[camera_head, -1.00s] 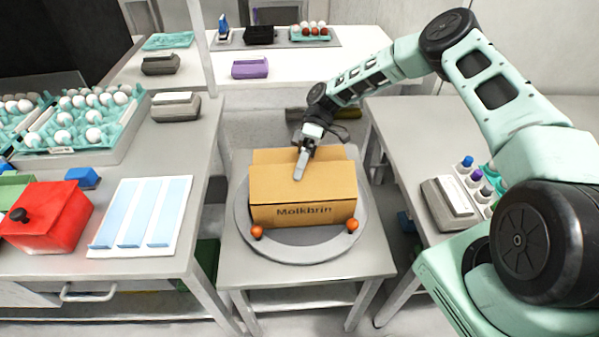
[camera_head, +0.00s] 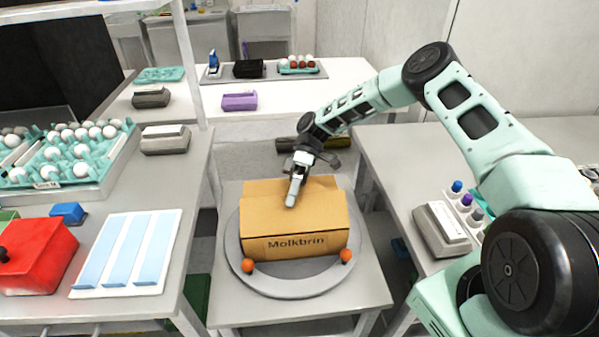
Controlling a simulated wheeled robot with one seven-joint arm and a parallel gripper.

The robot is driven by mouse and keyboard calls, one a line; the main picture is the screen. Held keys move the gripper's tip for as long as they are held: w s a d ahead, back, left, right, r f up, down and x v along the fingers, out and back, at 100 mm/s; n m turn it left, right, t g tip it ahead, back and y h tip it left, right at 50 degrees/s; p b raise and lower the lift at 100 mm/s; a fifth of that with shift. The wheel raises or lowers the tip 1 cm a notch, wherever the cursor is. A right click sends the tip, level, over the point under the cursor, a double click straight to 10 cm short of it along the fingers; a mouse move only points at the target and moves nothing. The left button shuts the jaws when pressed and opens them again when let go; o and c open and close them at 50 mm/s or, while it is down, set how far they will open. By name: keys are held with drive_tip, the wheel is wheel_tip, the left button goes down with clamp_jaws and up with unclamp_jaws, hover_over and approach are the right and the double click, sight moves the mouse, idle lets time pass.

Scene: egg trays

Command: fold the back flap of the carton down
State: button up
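The brown carton (camera_head: 250,247), printed "Molkbrin", stands on a grey round turntable (camera_head: 290,289). Its front top flap (camera_head: 265,213) shows as a lighter panel sloping above the printed face. The back flap (camera_head: 268,188) stands up behind it, along the far edge. My gripper (camera_head: 291,199) points down at the top middle of the carton, with its tip overlapping the front flap in the picture. Its fingers look together, with nothing seen between them. Whether the tip touches the cardboard is unclear. The carton's inside is hidden.
Two orange balls (camera_head: 248,266) (camera_head: 346,255) sit at the turntable's front rim. A side table at left holds egg trays (camera_head: 120,150), a red box (camera_head: 40,255) and a blue-striped board (camera_head: 126,290). A right table holds a grey box (camera_head: 440,230) and bottles.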

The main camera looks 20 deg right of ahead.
drive_tip(key=b+v, duration=0.4)
drive_tip(key=v, duration=1.2)
drive_tip(key=shift+b, duration=0.35)
drive_tip(key=shift+w+d, duration=0.1)
